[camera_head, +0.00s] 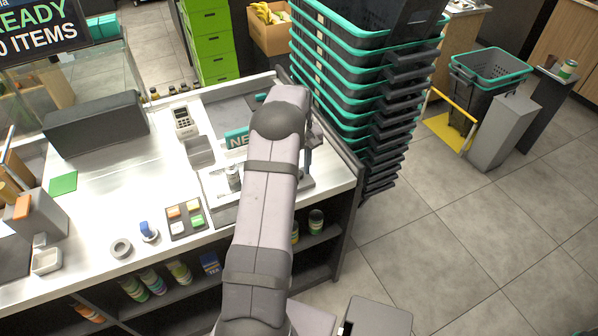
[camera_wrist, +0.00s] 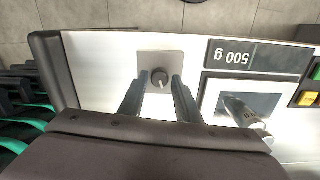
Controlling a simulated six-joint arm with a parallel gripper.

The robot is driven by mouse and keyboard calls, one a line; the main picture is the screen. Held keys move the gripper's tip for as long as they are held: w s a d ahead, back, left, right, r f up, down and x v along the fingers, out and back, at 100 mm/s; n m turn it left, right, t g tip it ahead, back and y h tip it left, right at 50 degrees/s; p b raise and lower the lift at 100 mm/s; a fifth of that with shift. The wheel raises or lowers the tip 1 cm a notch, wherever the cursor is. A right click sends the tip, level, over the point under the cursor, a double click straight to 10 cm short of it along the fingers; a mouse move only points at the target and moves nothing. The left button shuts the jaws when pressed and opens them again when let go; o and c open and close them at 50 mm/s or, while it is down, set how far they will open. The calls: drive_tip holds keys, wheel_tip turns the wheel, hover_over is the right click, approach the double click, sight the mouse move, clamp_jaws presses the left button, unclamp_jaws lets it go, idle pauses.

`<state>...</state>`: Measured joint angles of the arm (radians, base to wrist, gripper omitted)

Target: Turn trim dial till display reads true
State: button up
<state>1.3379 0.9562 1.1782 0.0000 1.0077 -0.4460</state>
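The trim dial (camera_wrist: 160,78) is a small dark round knob on a light square plate in the wrist view. My gripper (camera_wrist: 159,83) is open, with one fingertip on each side of the dial. Gaps show between fingers and knob; I cannot tell how far down the fingers reach. A metal cylinder (camera_wrist: 242,110) stands on a grey plate right of the gripper; it also shows in the head view (camera_head: 233,176). In the head view my arm hides the dial and display.
The white counter (camera_head: 100,215) holds a card terminal (camera_head: 183,122), a pad of coloured buttons (camera_head: 187,220) and a tape roll (camera_head: 121,248). A tall stack of teal-rimmed baskets (camera_head: 345,90) stands close to the counter's right end. Shelves with cans lie below.

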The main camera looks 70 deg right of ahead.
drive_tip(key=shift+r+p, duration=1.4)
drive_tip(key=shift+r, duration=0.9)
drive_tip(key=w+a+r+n, duration=0.3)
drive_tip(key=w+a, duration=0.9)
drive_tip(key=w, duration=0.1)
drive_tip(key=w+a+r+n+b, duration=0.1)
drive_tip(key=w+a, duration=0.2)
drive_tip(key=a, duration=0.5)
drive_tip(key=w+a+r+n+b, duration=0.15)
drive_tip(key=w+a, duration=0.25)
drive_tip(key=a, duration=0.4)
drive_tip(key=s+a+n, duration=0.2)
drive_tip(key=s+a, duration=0.3)
drive_tip(key=a, duration=0.7)
drive_tip(key=s+a+f+n, duration=0.1)
drive_tip(key=s+a, duration=0.4)
drive_tip(key=a, duration=0.7)
drive_tip(key=shift+s+a+f+n, duration=0.15)
drive_tip(key=shift+s+f+n, duration=0.1)
drive_tip(key=shift+n, duration=0.6)
drive_tip(key=shift+o, duration=0.7)
